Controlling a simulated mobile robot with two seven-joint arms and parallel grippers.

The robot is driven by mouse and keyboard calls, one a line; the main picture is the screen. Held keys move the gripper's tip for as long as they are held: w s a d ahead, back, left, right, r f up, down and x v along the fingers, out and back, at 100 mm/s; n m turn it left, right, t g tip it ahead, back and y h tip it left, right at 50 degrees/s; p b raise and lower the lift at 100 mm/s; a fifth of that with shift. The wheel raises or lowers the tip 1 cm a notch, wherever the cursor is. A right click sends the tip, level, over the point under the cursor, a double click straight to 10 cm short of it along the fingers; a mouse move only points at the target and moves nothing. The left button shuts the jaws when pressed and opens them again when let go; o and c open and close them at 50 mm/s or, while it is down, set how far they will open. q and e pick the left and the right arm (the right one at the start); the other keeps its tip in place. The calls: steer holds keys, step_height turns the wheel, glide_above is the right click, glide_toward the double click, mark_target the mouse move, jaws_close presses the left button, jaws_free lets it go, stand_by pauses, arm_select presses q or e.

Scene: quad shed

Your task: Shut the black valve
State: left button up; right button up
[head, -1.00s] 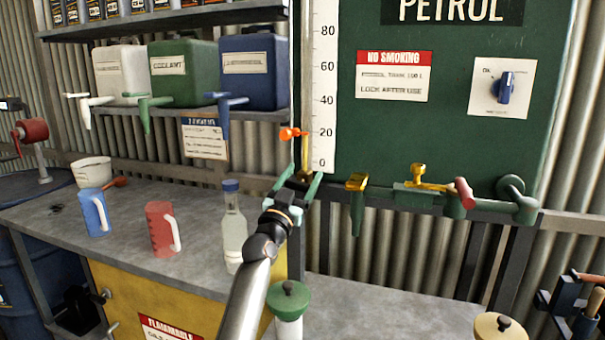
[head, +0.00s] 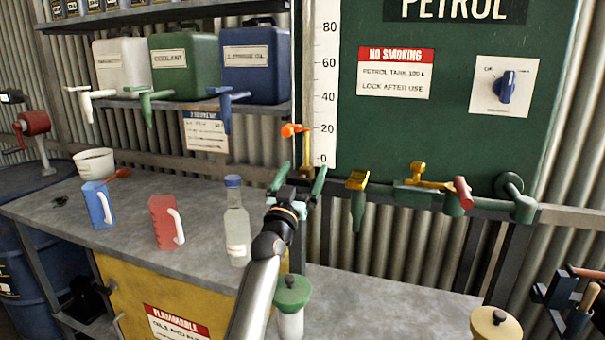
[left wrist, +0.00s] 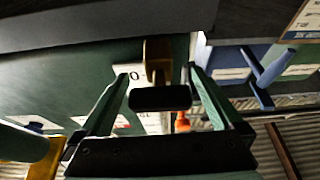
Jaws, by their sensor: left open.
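A black valve handle (left wrist: 160,98) on a brass stem (left wrist: 157,62) shows in the left wrist view. My left gripper (head: 303,168) is open, with one finger on each side of the black handle; I see gaps between the fingers and it. In the head view the gripper is just below a brass fitting (head: 307,150) at the foot of the white level scale, and it hides the black handle. An orange lever (head: 291,130) sits above the fitting; it also shows in the left wrist view (left wrist: 182,122). My right gripper is not in view.
A brass-handled tap (head: 357,182) and a green pipe with a red lever (head: 463,193) are right of the gripper. A clear bottle (head: 237,225) and a green-lidded jar (head: 291,298) stand near my forearm. Blue (head: 97,205) and red (head: 163,225) jugs stand further left.

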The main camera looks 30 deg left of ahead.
arm_select(q)
steer(key=b+v, duration=0.1)
steer(key=v, duration=1.1)
steer(key=shift+s, duration=0.25)
steer(key=shift+f, duration=0.15)
